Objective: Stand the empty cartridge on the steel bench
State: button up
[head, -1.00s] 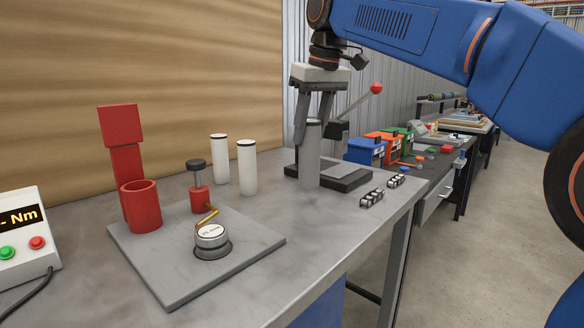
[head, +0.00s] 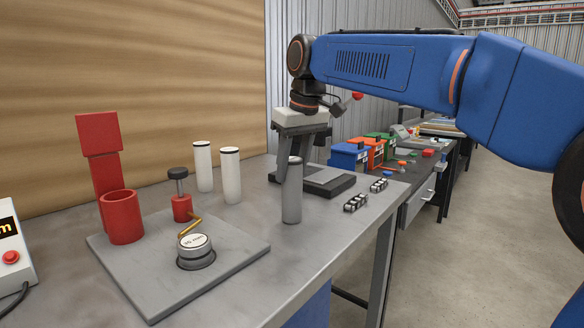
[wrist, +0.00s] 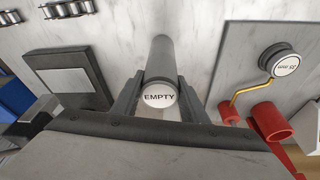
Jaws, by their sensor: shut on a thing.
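The empty cartridge (head: 292,195) is a grey cylinder, upright over the steel bench (head: 322,228). In the wrist view, its round white end (wrist: 159,96) reads "EMPTY". My gripper (head: 291,168) points down and is shut on the cartridge near its top; the fingers also show on either side of it in the wrist view (wrist: 158,88). The cartridge's lower end looks very near the bench top, but I cannot tell whether it touches.
A dark flat base (head: 325,182) lies behind the cartridge. Two white cylinders (head: 231,178) stand to the left. Small black-and-silver parts (head: 356,202) lie to the right. Bench around the cartridge is clear.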

jog(key=o, duration=1.4)
jog(key=shift+f, duration=0.1)
jog(key=v, duration=1.2)
jog(key=s+d+f+m+t+h, duration=0.1)
jog(key=s+d+f+m, duration=0.2)
jog(key=s+d+f, duration=0.75)
jog(key=s+d+f+m+t, duration=0.1)
jog(key=s+d+f+m, duration=0.2)
jog(key=s+d+f, duration=0.75)
jog(key=s+d+f+m, duration=0.1)
jog(key=s+d+f, duration=0.2)
jog(key=f, duration=0.6)
jog(key=s+d+f+m+h, duration=0.1)
jog(key=s+d+f, duration=0.2)
jog(key=f, duration=0.6)
jog(key=shift+d+f, duration=0.25)
jog(key=shift+d, duration=0.25)
jog(key=shift+s, duration=0.1)
